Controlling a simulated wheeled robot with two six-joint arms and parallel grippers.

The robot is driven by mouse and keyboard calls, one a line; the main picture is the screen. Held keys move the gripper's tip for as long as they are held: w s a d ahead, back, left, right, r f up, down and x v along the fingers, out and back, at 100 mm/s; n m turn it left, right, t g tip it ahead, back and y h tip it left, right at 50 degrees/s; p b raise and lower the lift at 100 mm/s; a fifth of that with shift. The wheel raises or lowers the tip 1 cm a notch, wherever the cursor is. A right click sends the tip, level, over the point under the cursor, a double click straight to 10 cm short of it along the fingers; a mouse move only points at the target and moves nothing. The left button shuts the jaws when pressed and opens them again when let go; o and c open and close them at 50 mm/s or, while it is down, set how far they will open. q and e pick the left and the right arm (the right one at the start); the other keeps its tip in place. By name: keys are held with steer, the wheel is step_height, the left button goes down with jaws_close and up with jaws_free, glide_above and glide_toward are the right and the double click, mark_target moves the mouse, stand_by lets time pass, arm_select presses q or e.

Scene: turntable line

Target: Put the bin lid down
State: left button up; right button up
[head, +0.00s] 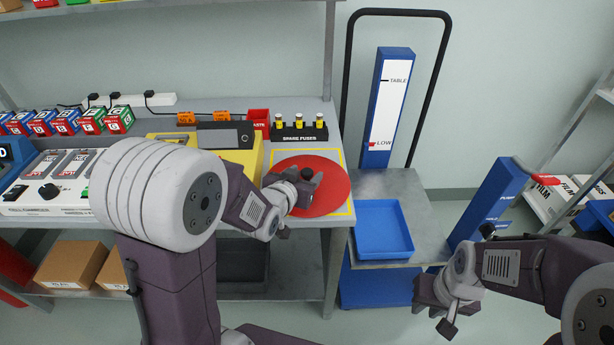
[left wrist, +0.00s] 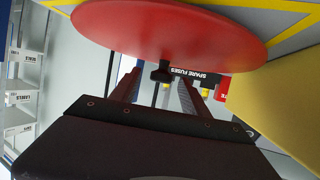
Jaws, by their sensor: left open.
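The bin lid is a round red disc (head: 332,188) with a black knob. It appears to lie flat on the yellow-outlined square (head: 283,152) at the right end of the bench. My left gripper (head: 306,180) is at the lid's knob, its jaws open. In the left wrist view the red lid (left wrist: 170,35) fills the top, and its black knob (left wrist: 162,72) shows between the two spread fingers (left wrist: 160,90). My right gripper (head: 440,312) hangs at the lower right, away from the lid, and its jaw opening is unclear.
Behind the lid stand a spare fuses holder (head: 299,131) and a red waste box (head: 258,119). A yellow device (head: 240,157) is just left. A blue tray (head: 384,230) sits on the lift cart to the right. A dark crate (head: 243,262) is below the bench.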

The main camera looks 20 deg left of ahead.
mark_target(309, 170)
arm_select(q)
steer(key=shift+w+f, duration=0.15)
steer(key=shift+w, duration=0.05)
steer(key=b+x, duration=0.1)
steer(key=x, duration=0.4)
jaws_close()
